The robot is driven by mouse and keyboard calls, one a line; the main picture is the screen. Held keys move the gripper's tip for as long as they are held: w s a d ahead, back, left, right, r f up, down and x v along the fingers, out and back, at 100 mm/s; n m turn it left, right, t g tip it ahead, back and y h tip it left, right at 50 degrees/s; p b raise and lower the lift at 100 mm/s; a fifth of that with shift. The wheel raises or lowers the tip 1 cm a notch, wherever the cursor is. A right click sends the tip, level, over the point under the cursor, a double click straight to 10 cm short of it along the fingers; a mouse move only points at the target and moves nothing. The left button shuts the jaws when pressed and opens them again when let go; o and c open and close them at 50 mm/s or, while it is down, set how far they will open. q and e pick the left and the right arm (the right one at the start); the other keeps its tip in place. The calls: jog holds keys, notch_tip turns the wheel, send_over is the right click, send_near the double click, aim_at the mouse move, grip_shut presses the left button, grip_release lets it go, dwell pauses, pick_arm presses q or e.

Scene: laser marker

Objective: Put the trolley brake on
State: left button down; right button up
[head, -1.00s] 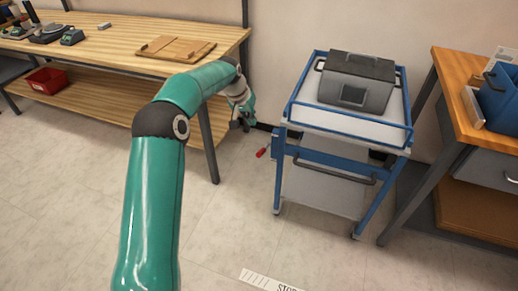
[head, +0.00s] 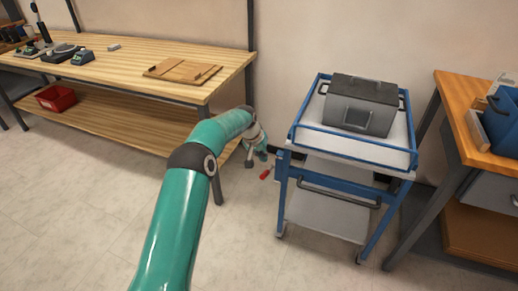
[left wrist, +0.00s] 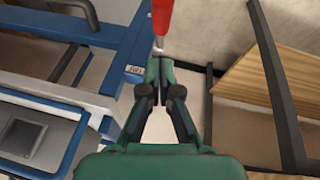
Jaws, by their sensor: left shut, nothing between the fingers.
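The blue and white trolley (head: 352,150) stands right of centre in the head view, with a grey machine (head: 362,103) on its top. A red-handled lever (head: 266,174) sticks out on the trolley's left side; I take it for the brake. In the left wrist view the red handle (left wrist: 161,16) is at the top centre, just beyond the fingertips. My left gripper (head: 258,160) is close to the red handle, beside the trolley. In the left wrist view its green fingers (left wrist: 159,68) are shut with nothing between them. Whether they touch the lever's metal shaft I cannot tell. My right gripper is not in view.
A wooden workbench (head: 125,62) stands at the left, with a red bin (head: 56,98) on its lower shelf. Another bench (head: 470,150) stands close to the trolley's right. Between the left bench and the trolley is a gap of floor where my arm reaches.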

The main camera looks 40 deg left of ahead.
aim_at(266, 171)
pick_arm(q)
jog(key=shift+s+d+f, duration=0.2)
jog(key=shift+s+f, duration=0.05)
jog(key=shift+f, duration=0.35)
jog(key=shift+s+d+f, duration=0.15)
jog(key=shift+s+f, duration=0.1)
jog(key=shift+f, duration=0.35)
jog(key=shift+s+d+f, duration=0.2)
jog(key=shift+s+f, duration=0.05)
jog(key=shift+f, duration=0.35)
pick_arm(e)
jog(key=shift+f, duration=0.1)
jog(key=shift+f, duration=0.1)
